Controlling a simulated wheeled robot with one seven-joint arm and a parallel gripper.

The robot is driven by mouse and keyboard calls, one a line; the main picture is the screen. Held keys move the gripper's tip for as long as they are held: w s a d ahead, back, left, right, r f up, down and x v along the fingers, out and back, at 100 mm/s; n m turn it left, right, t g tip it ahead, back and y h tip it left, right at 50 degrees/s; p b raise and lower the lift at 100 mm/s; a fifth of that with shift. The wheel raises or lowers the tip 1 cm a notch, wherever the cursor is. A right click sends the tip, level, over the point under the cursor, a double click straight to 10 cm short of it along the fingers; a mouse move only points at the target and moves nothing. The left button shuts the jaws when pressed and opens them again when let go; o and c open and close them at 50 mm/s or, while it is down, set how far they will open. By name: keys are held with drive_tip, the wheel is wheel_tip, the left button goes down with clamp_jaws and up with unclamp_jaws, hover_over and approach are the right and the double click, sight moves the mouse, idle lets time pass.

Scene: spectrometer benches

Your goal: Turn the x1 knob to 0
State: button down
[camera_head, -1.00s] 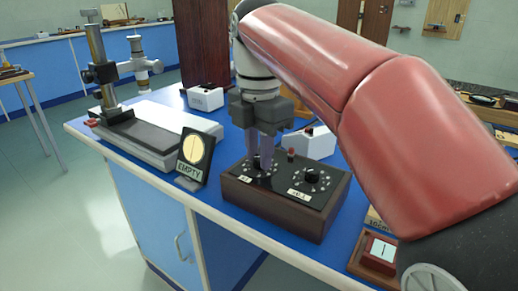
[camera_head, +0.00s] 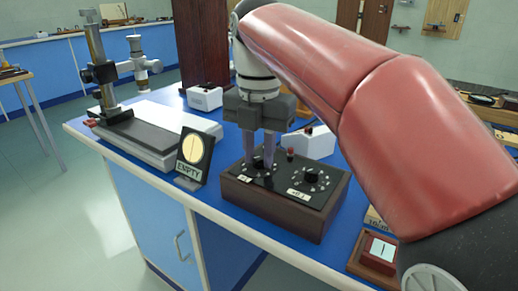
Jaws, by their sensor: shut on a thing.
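A dark wooden box (camera_head: 280,212) with a black top stands near the front edge of the blue bench. Its right knob (camera_head: 311,175) is black, ringed by white marks, with a label that seems to read x0.1 (camera_head: 298,194). The left label (camera_head: 244,178), too small to read surely, sits by the left knob. My gripper (camera_head: 259,163) points straight down over the left knob, its fingers shut on it. The fingers hide most of that knob, so its pointer setting cannot be read.
A small dial sign marked EMPTY (camera_head: 193,157) stands just left of the box. A microscope-like stand (camera_head: 112,90) is farther left. White boxes (camera_head: 205,98) sit behind. A small red-framed switch block (camera_head: 379,252) lies at the front right.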

sight(259, 157)
drive_tip(key=c, duration=1.2)
unclamp_jaws()
drive_tip(key=shift+r, duration=3.9)
